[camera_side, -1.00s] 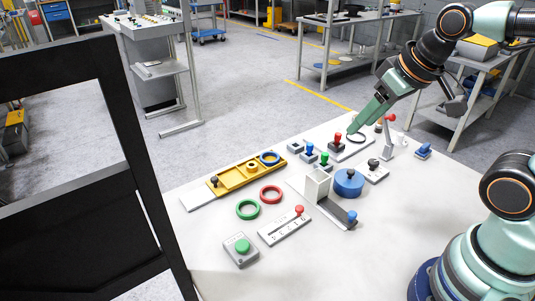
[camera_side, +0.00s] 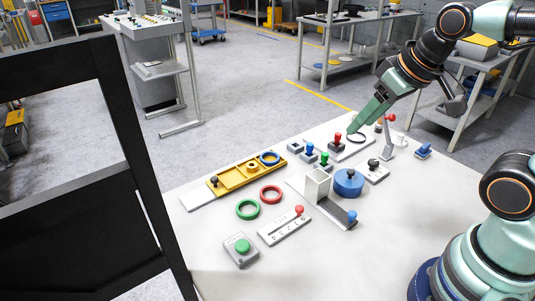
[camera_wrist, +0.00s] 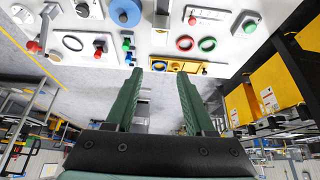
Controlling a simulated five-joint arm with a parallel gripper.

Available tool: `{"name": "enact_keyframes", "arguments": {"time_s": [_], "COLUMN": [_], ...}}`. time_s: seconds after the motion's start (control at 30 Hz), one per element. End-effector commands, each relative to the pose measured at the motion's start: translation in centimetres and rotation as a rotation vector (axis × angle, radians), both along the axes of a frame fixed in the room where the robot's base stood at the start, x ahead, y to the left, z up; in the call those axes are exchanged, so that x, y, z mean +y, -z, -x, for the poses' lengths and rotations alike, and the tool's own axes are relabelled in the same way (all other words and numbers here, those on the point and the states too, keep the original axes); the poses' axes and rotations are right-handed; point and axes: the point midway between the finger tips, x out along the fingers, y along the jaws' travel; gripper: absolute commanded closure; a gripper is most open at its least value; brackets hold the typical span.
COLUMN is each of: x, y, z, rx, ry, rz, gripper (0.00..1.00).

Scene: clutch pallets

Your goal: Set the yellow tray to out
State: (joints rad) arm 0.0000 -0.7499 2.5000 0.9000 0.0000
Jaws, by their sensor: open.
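The yellow tray (camera_side: 232,180) lies at the far left of the white table, on a pale base strip (camera_side: 198,199) that shows bare beyond its left end. A black knob (camera_side: 213,181) stands at that end. A blue ring (camera_side: 269,158) sits at the other end, beside a round yellow piece (camera_side: 252,168). The wrist view shows the yellow tray (camera_wrist: 190,70) just beyond my fingers, partly hidden by one. My gripper (camera_side: 354,127) is open and empty above the back of the table, well to the right of the tray; its fingers (camera_wrist: 160,78) stand wide apart.
Red (camera_side: 270,194) and green (camera_side: 247,209) rings lie in front of the tray. A white upright box (camera_side: 317,186), a blue round piece (camera_side: 348,183) and colored-knob levers (camera_side: 324,160) stand between tray and gripper. A black frame (camera_side: 150,200) rises at the left.

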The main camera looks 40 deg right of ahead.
Motion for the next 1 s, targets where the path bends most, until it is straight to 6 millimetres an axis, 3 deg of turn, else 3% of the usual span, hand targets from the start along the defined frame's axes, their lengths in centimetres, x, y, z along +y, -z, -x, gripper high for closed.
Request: {"name": "enact_keyframes", "arguments": {"time_s": [0.47, 0.77, 1.0], "x": [0.4, 3.9, 8.2], "y": [-0.2, -0.5, 1.6], "z": [-0.9, -7.9, -14.3], "rx": [0.007, 0.039, 0.061], "ry": [-0.015, -0.124, -0.220], "rz": [0.001, 0.011, 0.021], "gripper": [0.43, 0.43, 0.43]}}
